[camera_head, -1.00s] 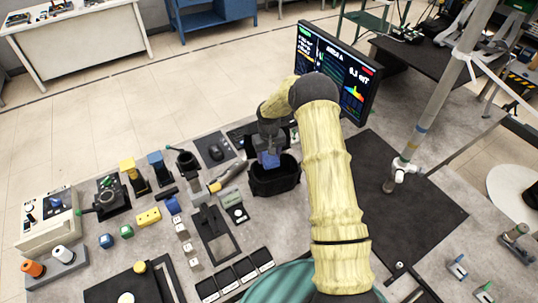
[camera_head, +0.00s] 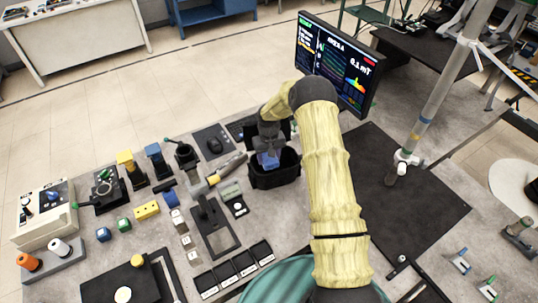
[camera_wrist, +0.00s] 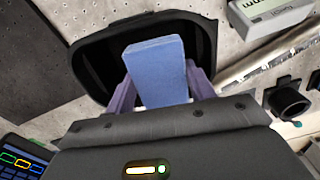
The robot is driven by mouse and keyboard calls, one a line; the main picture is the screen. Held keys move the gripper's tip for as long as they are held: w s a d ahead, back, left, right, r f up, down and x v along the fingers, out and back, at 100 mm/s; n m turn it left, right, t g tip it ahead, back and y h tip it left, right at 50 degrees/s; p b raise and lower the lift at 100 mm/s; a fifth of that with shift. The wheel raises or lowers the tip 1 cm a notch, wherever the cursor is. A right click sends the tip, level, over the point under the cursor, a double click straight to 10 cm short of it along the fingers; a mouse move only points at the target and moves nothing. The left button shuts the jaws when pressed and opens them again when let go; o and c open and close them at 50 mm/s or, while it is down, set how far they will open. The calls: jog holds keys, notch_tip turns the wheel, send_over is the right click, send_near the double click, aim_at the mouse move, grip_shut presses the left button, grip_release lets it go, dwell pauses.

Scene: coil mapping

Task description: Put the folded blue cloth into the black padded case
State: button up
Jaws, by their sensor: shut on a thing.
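The folded blue cloth (camera_wrist: 158,72) is a flat blue block held between the two fingers of my gripper (camera_wrist: 163,88). The black padded case (camera_wrist: 199,38) lies open beyond it in the wrist view, its rim around the cloth's far part. In the head view the cloth (camera_head: 268,160) hangs from my gripper (camera_head: 270,150) at the mouth of the case (camera_head: 276,180), over its left part. My gripper is shut on the cloth. How deep the cloth's lower end reaches is hard to tell.
A monitor (camera_head: 338,62) stands behind the case to the right. A grey-and-yellow cylindrical tool (camera_head: 228,168) and a green-and-white box (camera_head: 233,197) lie left of the case. A black mat (camera_head: 410,205) on the right is mostly bare. Several small trays (camera_head: 235,273) lie in front.

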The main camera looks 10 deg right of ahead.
jog(key=shift+f+b, duration=2.15)
jog(key=shift+f, duration=2.7)
jog(key=o, duration=1)
jog(key=shift+r, duration=0.15)
notch_tip(320, 180, up, 17)
jog(key=b, duration=0.4)
jog(key=shift+r, duration=0.1)
jog(key=shift+a, duration=0.1)
